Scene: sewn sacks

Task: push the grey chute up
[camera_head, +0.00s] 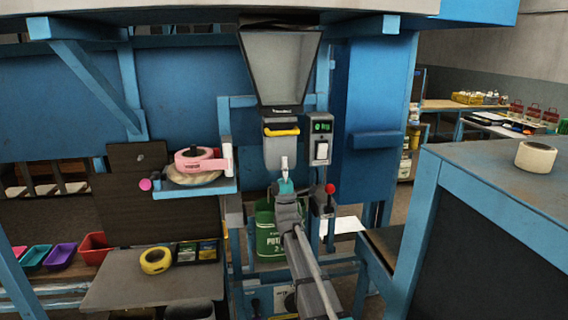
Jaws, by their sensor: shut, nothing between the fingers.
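The grey chute (273,152) hangs below the mouth of a large dark-rimmed hopper (281,68). A yellow bar (283,132) runs across its upper front. My gripper (284,162) is shut and empty, pointing up in front of the lower part of the chute. Its pale tip overlaps the chute's lower edge in the picture; I cannot tell whether they touch. My arm comes up from the bottom and hides part of a green sack (267,232) below the chute.
A control box with a green display (321,127) stands right of the chute, with a red knob (330,189) below. A blue shelf (197,188) with pink tape (196,160) is at left. A blue bench (500,170) with white tape (535,156) fills the right.

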